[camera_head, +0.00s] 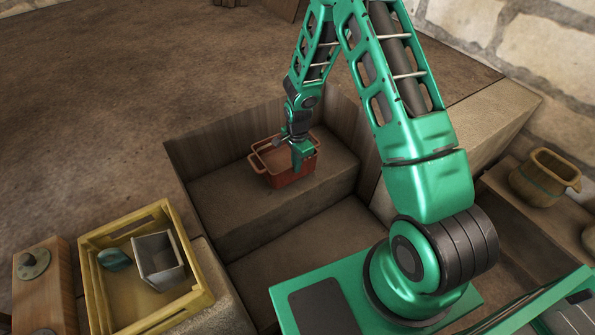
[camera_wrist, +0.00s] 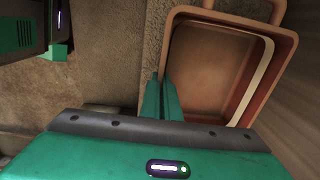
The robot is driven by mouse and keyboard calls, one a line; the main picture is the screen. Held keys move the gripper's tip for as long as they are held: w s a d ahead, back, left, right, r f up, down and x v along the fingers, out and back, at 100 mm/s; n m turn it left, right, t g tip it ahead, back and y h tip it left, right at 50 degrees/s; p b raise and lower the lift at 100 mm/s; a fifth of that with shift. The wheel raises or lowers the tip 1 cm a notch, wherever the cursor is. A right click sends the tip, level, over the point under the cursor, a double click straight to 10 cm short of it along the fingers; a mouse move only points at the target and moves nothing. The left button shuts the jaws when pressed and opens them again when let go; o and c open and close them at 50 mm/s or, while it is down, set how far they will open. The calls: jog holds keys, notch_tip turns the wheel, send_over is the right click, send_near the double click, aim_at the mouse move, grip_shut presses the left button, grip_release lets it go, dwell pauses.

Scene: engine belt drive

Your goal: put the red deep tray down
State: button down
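The red deep tray (camera_head: 290,179) is in the pit, at its upper ledge (camera_head: 235,200), with a handle loop on its left side. I cannot tell whether its bottom touches the ledge. My gripper (camera_head: 297,160) points down at the tray's near side. In the wrist view the tray (camera_wrist: 215,65) is open and empty, with a pale strip along its right inner edge. The two green fingers (camera_wrist: 161,98) are close together with the tray's left wall between them. The fingers look shut on that wall; the exact contact is partly hidden.
A yellow crate (camera_head: 90,285) at lower left holds a grey bin (camera_head: 158,260) and a teal piece (camera_head: 114,259). A wooden block with a knob (camera_head: 34,263) stands left of it. A clay pot (camera_head: 545,180) stands at right. Wooden boards (camera_head: 215,145) wall the pit; its lower step is bare.

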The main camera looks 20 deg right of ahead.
aim_at(296, 175)
jog(key=shift+f, duration=1.75)
jog(key=c, duration=2)
grip_release()
jog(key=shift+f, duration=0.1)
